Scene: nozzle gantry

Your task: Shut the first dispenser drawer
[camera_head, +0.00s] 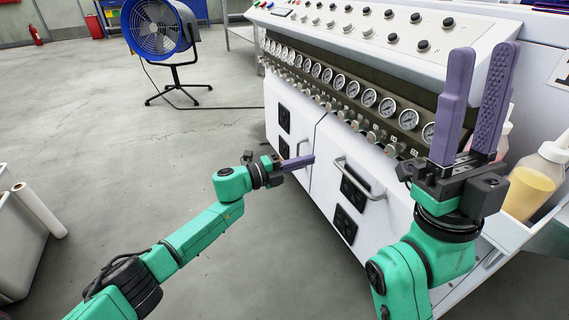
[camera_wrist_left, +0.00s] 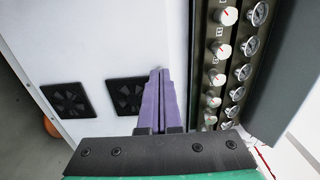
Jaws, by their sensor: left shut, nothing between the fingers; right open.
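The white machine cabinet (camera_head: 325,165) has front panels with black vents and a metal bar handle (camera_head: 360,178). I cannot tell which part is the first dispenser drawer; no panel clearly stands out from the front. My left gripper (camera_head: 312,158) is shut and empty, its purple fingers in front of the cabinet, left of the bar handle. In the left wrist view its fingers (camera_wrist_left: 160,75) are together against the white panel (camera_wrist_left: 110,45); I cannot tell whether they touch it. My right gripper (camera_head: 485,50) is open and empty, fingers pointing up, at the right before the machine.
A row of gauges (camera_head: 369,98) and knobs runs above the panels, below a sloped button console (camera_head: 350,25). A bottle of yellow liquid (camera_head: 533,185) stands at the right. A blue fan (camera_head: 158,30) stands at the back left. The floor at left is mostly clear.

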